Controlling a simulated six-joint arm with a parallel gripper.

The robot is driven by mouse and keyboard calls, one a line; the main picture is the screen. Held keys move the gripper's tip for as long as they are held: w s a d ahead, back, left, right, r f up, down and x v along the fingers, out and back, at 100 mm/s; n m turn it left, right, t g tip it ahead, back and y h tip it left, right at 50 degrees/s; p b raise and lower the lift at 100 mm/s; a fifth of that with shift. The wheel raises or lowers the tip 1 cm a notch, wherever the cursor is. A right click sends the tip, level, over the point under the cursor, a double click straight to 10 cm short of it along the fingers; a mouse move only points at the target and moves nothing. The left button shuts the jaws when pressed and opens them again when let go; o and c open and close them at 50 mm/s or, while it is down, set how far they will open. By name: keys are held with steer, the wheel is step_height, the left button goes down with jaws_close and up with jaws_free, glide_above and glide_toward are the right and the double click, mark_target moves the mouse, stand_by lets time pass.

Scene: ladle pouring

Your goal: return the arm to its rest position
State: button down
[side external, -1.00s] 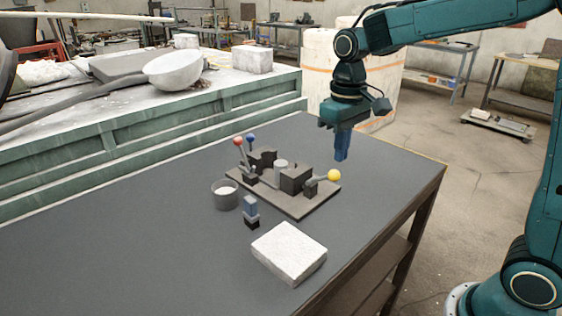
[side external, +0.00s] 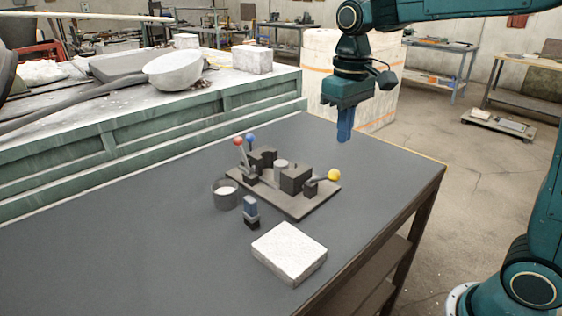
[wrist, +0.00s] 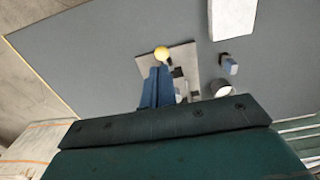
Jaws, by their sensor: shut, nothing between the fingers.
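My gripper (side external: 344,138) hangs above the far right part of the dark table (side external: 120,262), pointing down, with its blue fingers shut and nothing between them. In the wrist view the shut fingers (wrist: 156,104) show in front of the lever board, overlapping it in the picture. In the side external view the gripper is up and behind the lever board (side external: 300,212), clear of it.
Behind left, a green bench (side external: 150,143) holds a ladle (side external: 174,69).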

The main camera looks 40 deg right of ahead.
steer(key=s+f+t, duration=0.1)
steer(key=s+t, duration=0.4)
steer(key=s, duration=1.4)
steer(key=shift+s+a+f+t, duration=0.15)
steer(key=shift+f+t, duration=0.15)
